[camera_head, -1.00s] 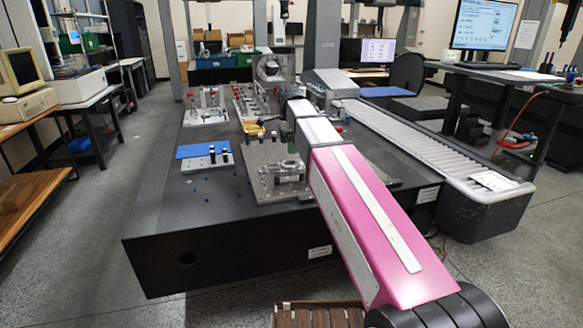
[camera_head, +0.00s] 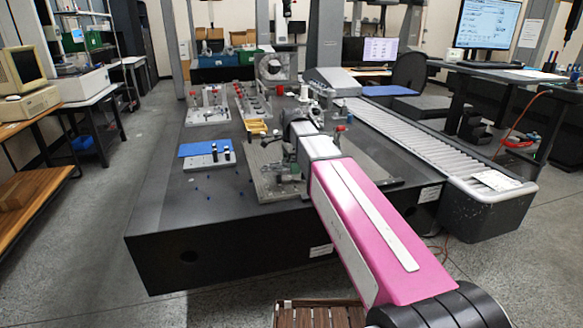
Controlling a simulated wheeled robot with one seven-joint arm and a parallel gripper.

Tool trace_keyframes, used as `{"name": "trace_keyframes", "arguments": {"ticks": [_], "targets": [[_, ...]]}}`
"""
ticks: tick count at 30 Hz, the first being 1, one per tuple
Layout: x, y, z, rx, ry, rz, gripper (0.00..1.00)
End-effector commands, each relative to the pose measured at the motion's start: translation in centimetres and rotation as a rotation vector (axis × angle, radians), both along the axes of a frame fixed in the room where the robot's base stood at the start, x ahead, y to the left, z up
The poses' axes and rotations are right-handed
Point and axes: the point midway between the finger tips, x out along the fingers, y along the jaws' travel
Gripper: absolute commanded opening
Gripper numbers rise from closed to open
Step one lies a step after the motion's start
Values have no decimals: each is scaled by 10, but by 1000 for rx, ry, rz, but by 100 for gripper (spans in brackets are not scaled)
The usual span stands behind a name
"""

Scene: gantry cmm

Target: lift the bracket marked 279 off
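A grey metal part (camera_head: 280,168), which looks like a bracket, sits on the grey fixture plate (camera_head: 330,186) on the black table. No marking such as 279 is legible at this size, so I cannot tell which bracket it is. My pink and white arm reaches over the plate, with its dark wrist (camera_head: 300,132) above and just right of the part. The fingers are too small and too hidden by my wrist to make out, and I cannot tell whether they touch the part.
A blue pad (camera_head: 198,149) and a block with black-topped pins lie left of the plate. A yellow tray (camera_head: 256,127) and fixtures with red knobs (camera_head: 208,104) stand behind. A roller conveyor (camera_head: 420,150) runs along the right.

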Motion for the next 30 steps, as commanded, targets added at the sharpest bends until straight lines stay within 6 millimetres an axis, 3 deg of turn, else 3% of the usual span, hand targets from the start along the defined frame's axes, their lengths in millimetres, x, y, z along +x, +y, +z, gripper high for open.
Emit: {"name": "trace_keyframes", "arguments": {"ticks": [1, 2, 7, 8, 19, 26, 30], "targets": [[0, 0, 0, 0, 0, 0, 100], [0, 0, 0, 0, 0, 0, 94], [0, 0, 0, 0, 0, 0, 38], [0, 0, 0, 0, 0, 0, 36], [0, 0, 9, 0, -1, 0, 36], [1, 0, 42, 1, -2, 0, 36], [-18, 24, 59, 1, -2, 4, 36]]}}
